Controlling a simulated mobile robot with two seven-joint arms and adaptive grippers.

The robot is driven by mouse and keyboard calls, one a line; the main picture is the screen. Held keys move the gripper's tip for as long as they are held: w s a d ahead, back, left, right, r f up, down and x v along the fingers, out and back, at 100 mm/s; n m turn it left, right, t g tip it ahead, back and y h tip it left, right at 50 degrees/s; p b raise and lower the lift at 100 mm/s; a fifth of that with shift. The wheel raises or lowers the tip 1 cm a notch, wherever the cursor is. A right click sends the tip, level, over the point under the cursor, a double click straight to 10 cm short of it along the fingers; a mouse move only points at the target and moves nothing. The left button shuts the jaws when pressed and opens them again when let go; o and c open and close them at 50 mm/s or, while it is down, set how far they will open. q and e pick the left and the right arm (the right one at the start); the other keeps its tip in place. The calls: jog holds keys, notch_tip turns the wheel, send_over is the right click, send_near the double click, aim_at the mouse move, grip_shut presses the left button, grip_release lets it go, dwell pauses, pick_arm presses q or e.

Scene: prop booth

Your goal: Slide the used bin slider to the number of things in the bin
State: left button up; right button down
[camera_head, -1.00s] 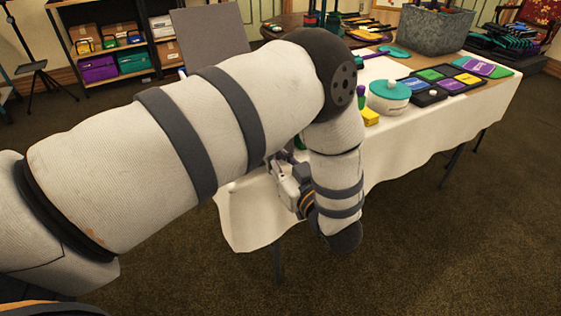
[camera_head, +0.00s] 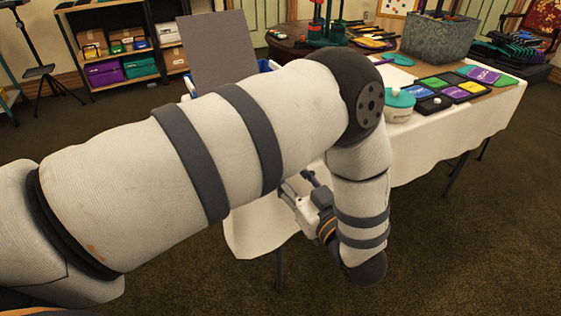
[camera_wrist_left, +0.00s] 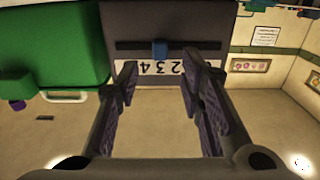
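In the left wrist view, the blue slider knob (camera_wrist_left: 160,48) sits on a dark slot in a grey panel (camera_wrist_left: 120,25). A pale number strip (camera_wrist_left: 175,68) runs along the panel beside the slot; 2, 3 and 4 are partly readable, and a finger covers some of it. My left gripper (camera_wrist_left: 158,85) is open and empty, its fingers spread to either side of the knob's line and apart from it. In the head view my left gripper (camera_head: 308,188) is partly hidden behind my arm, near the table. The bin's contents are not visible. My right gripper is not in view.
The cloth-covered table (camera_head: 440,140) holds a teal-lidded pot (camera_head: 398,105) and coloured panels (camera_head: 455,88). A grey board (camera_head: 216,50) stands behind my arm, with blue parts beside it. A large green thing (camera_wrist_left: 50,45) lies left of the panel in the wrist view.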

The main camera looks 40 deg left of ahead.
pick_arm(q)
jog(key=v, duration=0.7)
jog(key=shift+d, duration=0.1)
